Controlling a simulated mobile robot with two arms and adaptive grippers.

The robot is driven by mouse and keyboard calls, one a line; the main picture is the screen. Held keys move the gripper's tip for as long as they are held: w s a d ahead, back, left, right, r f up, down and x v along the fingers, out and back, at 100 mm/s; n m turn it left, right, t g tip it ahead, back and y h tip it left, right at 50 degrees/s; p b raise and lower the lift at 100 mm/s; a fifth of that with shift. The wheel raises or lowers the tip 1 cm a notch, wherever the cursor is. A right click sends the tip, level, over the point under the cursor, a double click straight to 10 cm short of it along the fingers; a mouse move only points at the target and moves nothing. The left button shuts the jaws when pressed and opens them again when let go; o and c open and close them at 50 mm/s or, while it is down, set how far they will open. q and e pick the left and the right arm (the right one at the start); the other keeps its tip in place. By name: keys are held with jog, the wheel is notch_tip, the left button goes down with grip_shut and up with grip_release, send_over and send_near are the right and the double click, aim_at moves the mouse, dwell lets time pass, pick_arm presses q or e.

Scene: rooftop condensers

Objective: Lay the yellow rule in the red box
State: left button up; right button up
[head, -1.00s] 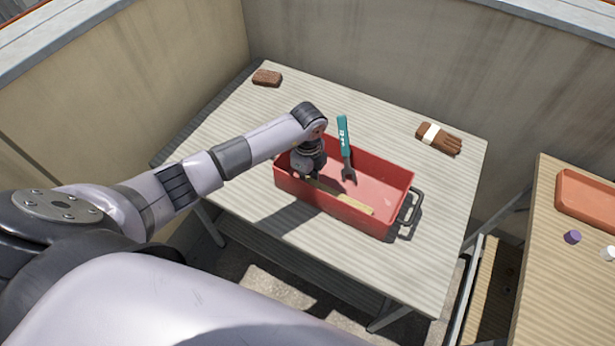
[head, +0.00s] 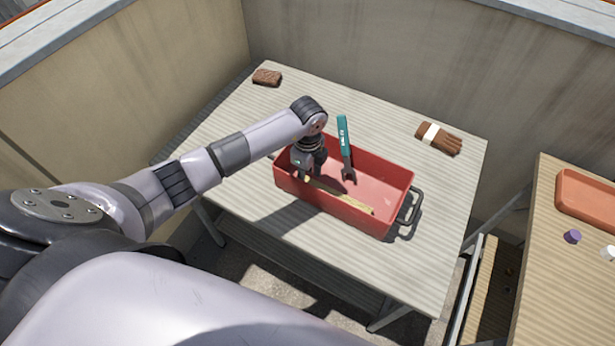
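The red box (head: 392,184) stands on the grey table, a black handle at its right end. The yellow rule (head: 343,200) lies inside it, low down along the near wall; part of it is hidden by that wall. My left gripper (head: 309,174) points down over the left part of the box, just above the rule's left end. Its fingers look spread, with nothing seen between them; they are small in the picture. My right gripper is not in view.
A teal-handled wrench (head: 344,140) leans over the box's far wall, its head inside. A brown block (head: 267,77) lies at the back left, brown gloves (head: 439,138) at the back right. A side table (head: 560,280) holds an orange tray (head: 588,199).

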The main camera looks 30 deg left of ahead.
pick_arm(q)
notch_tip(320, 180, up, 11)
jog(key=shift+b, duration=0.35)
jog(key=shift+f, duration=0.15)
